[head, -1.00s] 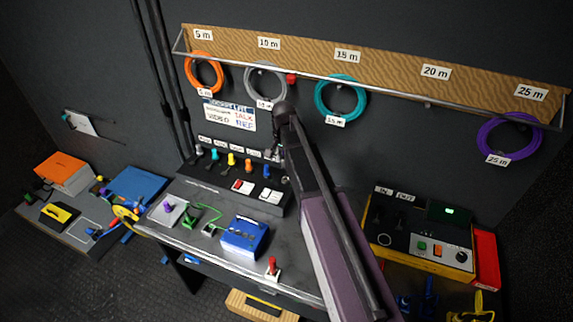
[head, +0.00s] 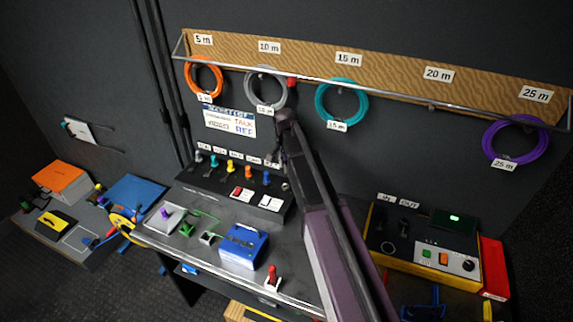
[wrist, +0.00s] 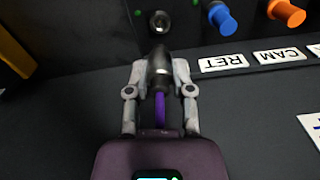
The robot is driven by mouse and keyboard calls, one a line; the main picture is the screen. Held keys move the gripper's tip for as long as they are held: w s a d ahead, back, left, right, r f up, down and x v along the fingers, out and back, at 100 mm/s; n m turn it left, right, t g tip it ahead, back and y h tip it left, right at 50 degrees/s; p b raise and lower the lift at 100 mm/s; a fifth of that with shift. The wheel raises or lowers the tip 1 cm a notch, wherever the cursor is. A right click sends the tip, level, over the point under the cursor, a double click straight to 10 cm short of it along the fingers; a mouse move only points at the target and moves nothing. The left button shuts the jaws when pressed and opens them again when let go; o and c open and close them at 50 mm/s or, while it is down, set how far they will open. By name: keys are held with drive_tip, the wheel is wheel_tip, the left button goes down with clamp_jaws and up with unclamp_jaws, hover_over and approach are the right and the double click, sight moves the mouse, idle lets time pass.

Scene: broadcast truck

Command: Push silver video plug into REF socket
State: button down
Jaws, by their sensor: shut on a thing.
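My gripper (wrist: 160,80) is shut on a dark grey, metallic-looking plug (wrist: 159,68) in the wrist view; a purple stem or cable runs back from it between the fingers. The plug points at an empty round socket (wrist: 159,21) on the dark panel, with a small gap in the picture between tip and socket. A white label, apparently REF (wrist: 223,62), lies upside down to the right of the plug. In the head view my gripper (head: 274,155) is small at the right end of the plug row, and the held plug cannot be made out clearly.
A blue plug (wrist: 222,18) and an orange plug (wrist: 287,12) stick out right of the socket in the wrist view. Cable coils hang above, including a grey one (head: 265,88).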

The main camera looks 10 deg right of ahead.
sight(286, 173)
drive_tip(key=shift+f+b, duration=2.65)
drive_tip(key=shift+f, duration=0.1)
drive_tip(key=shift+f+b, duration=1.2)
drive_tip(key=shift+c, duration=2.1)
unclamp_jaws()
drive_tip(key=shift+r, duration=0.15)
